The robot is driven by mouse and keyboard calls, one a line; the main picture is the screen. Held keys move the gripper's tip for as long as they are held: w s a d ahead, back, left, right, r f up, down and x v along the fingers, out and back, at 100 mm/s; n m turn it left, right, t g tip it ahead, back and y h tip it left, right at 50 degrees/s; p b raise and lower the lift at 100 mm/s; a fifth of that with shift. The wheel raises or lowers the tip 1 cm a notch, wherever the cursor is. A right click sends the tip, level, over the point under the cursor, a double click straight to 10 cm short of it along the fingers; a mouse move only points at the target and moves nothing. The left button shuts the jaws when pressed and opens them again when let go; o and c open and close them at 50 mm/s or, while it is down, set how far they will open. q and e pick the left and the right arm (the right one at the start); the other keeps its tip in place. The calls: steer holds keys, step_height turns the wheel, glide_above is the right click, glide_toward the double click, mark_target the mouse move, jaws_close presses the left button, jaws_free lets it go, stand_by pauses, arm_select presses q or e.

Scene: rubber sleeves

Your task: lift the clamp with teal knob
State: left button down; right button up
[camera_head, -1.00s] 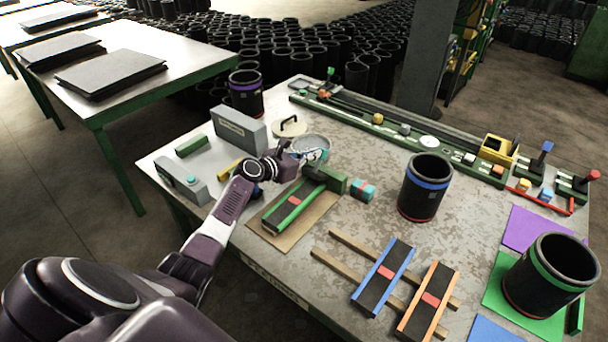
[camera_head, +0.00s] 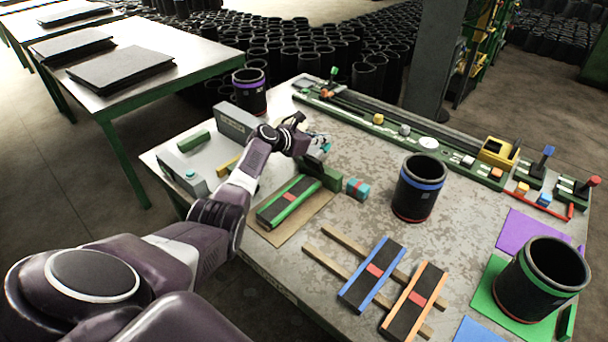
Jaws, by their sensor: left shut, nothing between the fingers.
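My left gripper (camera_head: 314,143) reaches in over the back left of the table and is shut and empty. A small teal knob (camera_head: 327,147) shows just right of its fingertips. It appears to belong to a round metal clamp (camera_head: 317,137), which is mostly hidden behind the gripper. Whether the fingers touch the clamp cannot be told. My right gripper is not in view.
A dark green block (camera_head: 322,172) and a teal-and-red block (camera_head: 358,188) lie close in front. A black sleeve with a blue band (camera_head: 420,187) stands to the right. A grey box (camera_head: 236,124) stands behind the arm. The table's middle is partly clear.

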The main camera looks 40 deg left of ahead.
arm_select(q)
steer(key=shift+w+f, duration=0.2)
steer(key=shift+w, duration=0.2)
steer(key=shift+w+f+g, duration=0.1)
steer(key=shift+w+g, duration=0.3)
steer(key=shift+g, duration=0.1)
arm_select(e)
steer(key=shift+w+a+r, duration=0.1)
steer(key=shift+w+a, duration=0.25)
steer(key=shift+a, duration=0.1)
arm_select(q)
steer(key=shift+w+f+g, duration=0.1)
steer(key=shift+w+g, duration=0.35)
steer(key=shift+g, duration=0.15)
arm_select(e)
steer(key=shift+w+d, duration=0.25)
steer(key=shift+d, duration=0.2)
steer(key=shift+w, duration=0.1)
arm_select(q)
steer(key=shift+w+f+g, duration=0.15)
steer(key=shift+w+g, duration=0.15)
steer(key=shift+w, duration=0.05)
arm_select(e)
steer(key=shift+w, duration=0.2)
arm_select(q)
steer(key=shift+w+f, duration=0.1)
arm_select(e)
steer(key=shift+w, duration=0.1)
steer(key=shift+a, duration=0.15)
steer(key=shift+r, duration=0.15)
